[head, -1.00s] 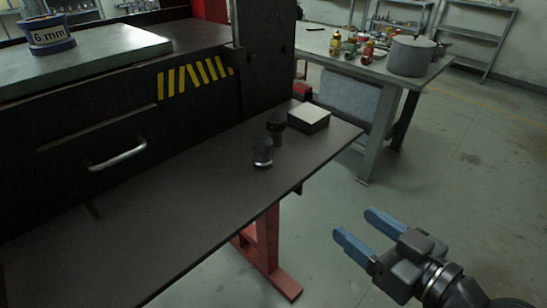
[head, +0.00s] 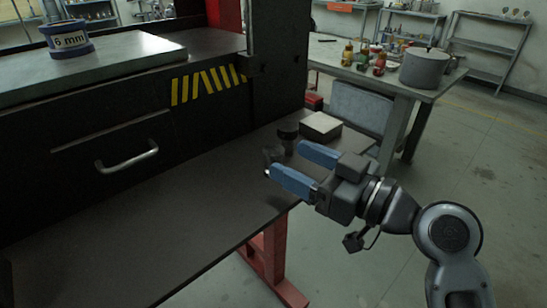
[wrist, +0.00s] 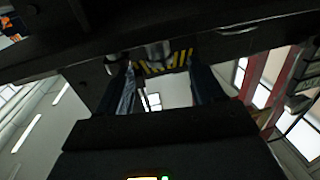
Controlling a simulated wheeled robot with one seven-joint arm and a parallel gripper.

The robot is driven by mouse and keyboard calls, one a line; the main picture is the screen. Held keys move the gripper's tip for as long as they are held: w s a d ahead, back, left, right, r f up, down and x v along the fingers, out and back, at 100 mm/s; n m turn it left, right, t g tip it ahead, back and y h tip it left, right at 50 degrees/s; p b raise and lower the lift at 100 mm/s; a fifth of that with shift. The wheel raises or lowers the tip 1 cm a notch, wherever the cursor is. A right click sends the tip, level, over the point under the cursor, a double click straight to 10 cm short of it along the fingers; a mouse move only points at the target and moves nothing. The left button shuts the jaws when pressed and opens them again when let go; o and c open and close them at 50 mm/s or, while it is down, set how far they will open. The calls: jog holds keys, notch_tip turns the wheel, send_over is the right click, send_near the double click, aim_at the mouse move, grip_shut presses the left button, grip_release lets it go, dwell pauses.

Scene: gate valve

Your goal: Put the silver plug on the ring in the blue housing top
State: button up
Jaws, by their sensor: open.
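A small grey, silvery piece (head: 271,154), which looks like the silver plug, stands on the dark bench shelf. My near finger hides its lower part in the head view. My gripper (head: 286,159) is open, its two blue fingers pointing at the shelf beside this piece. I cannot tell whether they touch it. In the wrist view a silvery cylinder (wrist: 156,53) shows between the fingers (wrist: 165,88). A round blue-rimmed piece marked 6 mm (head: 68,38), possibly the blue housing, stands on the grey plate at the upper left. I cannot make out a ring in it.
A dark round piece (head: 288,138) and a pale-topped block (head: 320,126) stand just behind on the shelf (head: 170,225). A dark upright post (head: 279,70) rises behind them. A drawer handle (head: 127,158) sticks out at the left. The shelf's front left is clear.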

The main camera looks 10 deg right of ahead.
aim_at(282, 156)
jog(key=x, duration=0.3)
jog(key=shift+w+a+f, duration=0.1)
jog(key=shift+f, duration=0.1)
grip_shut()
dwell(0.5)
